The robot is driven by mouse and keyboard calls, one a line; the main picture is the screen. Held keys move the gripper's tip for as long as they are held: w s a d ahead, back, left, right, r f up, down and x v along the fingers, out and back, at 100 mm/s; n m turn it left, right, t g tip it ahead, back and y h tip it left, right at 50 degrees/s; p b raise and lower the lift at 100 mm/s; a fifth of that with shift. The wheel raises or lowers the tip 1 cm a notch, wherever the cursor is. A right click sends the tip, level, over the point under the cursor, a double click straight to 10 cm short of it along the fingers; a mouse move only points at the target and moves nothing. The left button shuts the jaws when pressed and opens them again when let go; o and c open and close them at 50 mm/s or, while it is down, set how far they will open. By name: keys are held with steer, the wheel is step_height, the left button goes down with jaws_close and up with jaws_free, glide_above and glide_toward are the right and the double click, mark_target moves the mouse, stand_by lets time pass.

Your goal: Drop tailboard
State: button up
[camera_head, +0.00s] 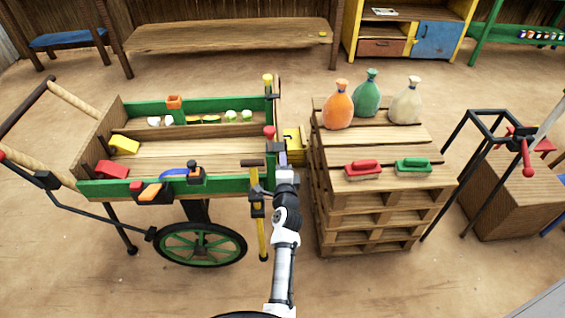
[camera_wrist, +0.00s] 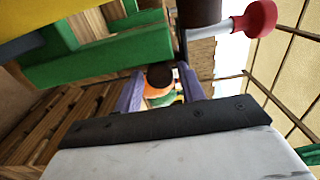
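The cart (camera_head: 180,188) with green side boards stands at left. Its right end, where the tailboard would sit, is seen nearly edge-on and partly behind my arm. I cannot tell the board's angle. A red knob (camera_head: 269,131) tops the near right corner and a yellow knob (camera_head: 267,79) the far one. A red knob on a grey shaft (camera_wrist: 260,18) shows in the wrist view. My gripper (camera_head: 282,150) is just right of the near corner. In the wrist view its purple fingers (camera_wrist: 160,88) stand apart, with a dark round end (camera_wrist: 160,75) showing between them; contact is unclear.
A stack of pallets (camera_head: 385,205) stands close on the right, bearing sacks (camera_head: 338,105) and two brushes (camera_head: 363,170). A yellow object (camera_head: 293,140) sits in the narrow gap. A yellow-handled tool (camera_head: 261,225) hangs upright by the cart. Open floor lies in front.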

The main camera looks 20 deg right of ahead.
jaws_close()
steer(key=shift+d, duration=0.1)
steer(key=s+d+f+m+b, duration=0.3)
steer(key=d+f+m+b, duration=0.25)
steer(key=d+m, duration=0.35)
steer(key=d+f+m+b, duration=0.5)
steer(key=f+m, duration=0.3)
steer(key=f, duration=0.2)
steer(key=shift+s+f, duration=0.4)
steer(key=shift+s, duration=0.05)
steer(key=shift+o, duration=1.4)
jaws_free()
steer(key=shift+f+m, duration=0.1)
steer(key=shift+m, duration=0.2)
